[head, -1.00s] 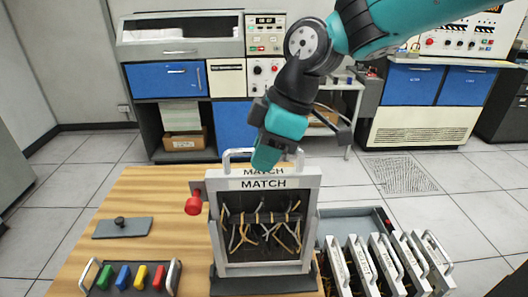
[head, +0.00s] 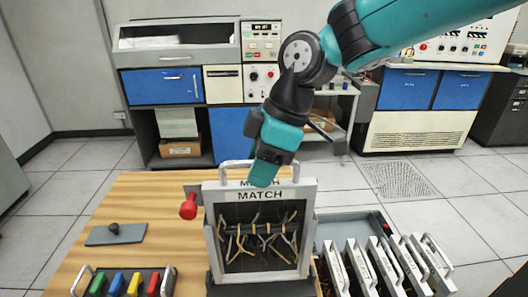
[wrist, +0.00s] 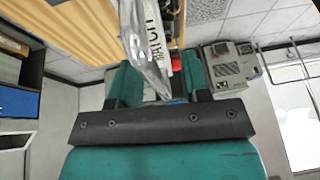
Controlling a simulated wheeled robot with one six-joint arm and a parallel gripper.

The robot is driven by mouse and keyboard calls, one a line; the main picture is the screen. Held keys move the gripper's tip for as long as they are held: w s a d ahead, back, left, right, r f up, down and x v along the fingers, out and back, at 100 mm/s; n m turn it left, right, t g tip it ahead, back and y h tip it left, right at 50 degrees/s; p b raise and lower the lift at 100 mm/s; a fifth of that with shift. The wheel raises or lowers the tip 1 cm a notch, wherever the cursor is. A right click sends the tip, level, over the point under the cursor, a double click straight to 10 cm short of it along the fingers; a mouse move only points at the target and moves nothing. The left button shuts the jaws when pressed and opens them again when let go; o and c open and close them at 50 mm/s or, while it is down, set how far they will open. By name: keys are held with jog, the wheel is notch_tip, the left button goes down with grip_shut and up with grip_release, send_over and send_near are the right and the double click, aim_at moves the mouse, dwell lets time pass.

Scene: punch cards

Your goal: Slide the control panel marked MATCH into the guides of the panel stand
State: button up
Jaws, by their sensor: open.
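The control panel marked MATCH (head: 262,196) stands nearly upright at the panel stand, wires showing in its dark window. The stand's dark base (head: 262,289) is below it, with grey guides (head: 213,252) beside it. I cannot tell how deep the panel sits. The panel's top handle (head: 228,167) is partly hidden by my gripper (head: 262,174), which is at the top edge. In the wrist view, the panel's labelled edge (wrist: 155,35) and its handle (wrist: 143,60) lie between the open fingers of my gripper (wrist: 160,85). Whether a finger touches the handle is unclear.
A red-knobbed lever (head: 188,208) sticks out left of the panel. Several panels stand in a rack (head: 350,222) at right. A grey plate with a black knob (head: 115,235) and a coloured button box (head: 125,284) lie on the wooden table (head: 160,195) at left.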

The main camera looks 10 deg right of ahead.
jog(key=s+p+v, duration=0.1)
jog(key=p+v, duration=0.1)
jog(key=v, duration=1.5)
jog(key=shift+w+r, duration=0.4)
jog(key=shift+w, duration=0.1)
jog(key=s+d+f+m, duration=0.2)
jog(key=s+f+m, duration=0.3)
jog(key=s, duration=0.3)
jog(key=s+d+f+m, duration=0.3)
jog(key=s+f+m, duration=0.2)
jog(key=s+f, duration=0.3)
jog(key=shift+s+f+t, duration=0.2)
jog(key=shift+s+t, duration=0.1)
jog(key=shift+s, duration=0.25)
jog(key=shift+s, duration=0.1)
